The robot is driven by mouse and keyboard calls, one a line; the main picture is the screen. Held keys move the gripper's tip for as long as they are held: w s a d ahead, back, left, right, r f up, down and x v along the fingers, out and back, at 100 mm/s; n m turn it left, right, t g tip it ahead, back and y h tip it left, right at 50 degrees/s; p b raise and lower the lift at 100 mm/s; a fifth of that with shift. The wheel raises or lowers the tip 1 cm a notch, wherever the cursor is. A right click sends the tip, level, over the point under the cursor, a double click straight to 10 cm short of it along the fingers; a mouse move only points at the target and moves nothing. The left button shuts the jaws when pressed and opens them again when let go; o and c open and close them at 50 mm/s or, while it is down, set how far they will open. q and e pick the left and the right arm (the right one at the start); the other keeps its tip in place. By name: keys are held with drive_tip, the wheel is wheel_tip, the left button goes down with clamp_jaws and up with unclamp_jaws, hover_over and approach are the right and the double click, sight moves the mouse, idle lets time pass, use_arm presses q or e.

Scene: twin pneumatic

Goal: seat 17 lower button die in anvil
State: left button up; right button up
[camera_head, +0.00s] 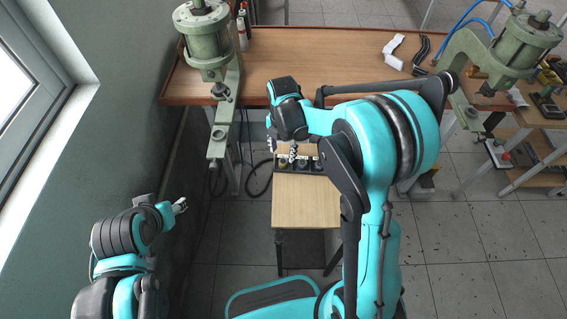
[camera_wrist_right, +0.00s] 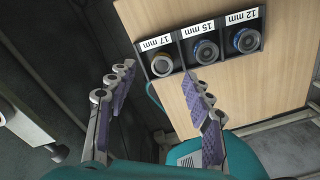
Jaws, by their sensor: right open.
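The 17 mm lower button die (camera_wrist_right: 160,63) sits in the left compartment of a dark three-slot tray (camera_wrist_right: 167,44) in the right wrist view. It looks round, with a pale ring around a dark centre. My right gripper (camera_wrist_right: 158,78) is open and empty, its fingertips pointing towards this compartment, apart from the die. In the head view my right gripper (camera_head: 282,146) hangs over the tray's left end. The left green press (camera_head: 207,40) has its lower anvil arm (camera_head: 217,145) at the table's front edge. My left gripper (camera_head: 180,205) is at lower left, far from the tray.
The 15 mm die (camera_wrist_right: 206,51) and 12 mm die (camera_wrist_right: 246,40) sit in the neighbouring compartments. The tray stands on a small wooden stand (camera_head: 306,200). A second green press (camera_head: 505,45) is at right. A white bottle (camera_head: 242,38) stands behind the left press.

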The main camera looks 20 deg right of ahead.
sight(283, 161)
drive_tip(key=f+b, duration=0.1)
drive_tip(key=f, duration=0.3)
drive_tip(key=shift+s+f, duration=0.2)
clamp_jaws()
drive_tip(key=shift+r, duration=0.15)
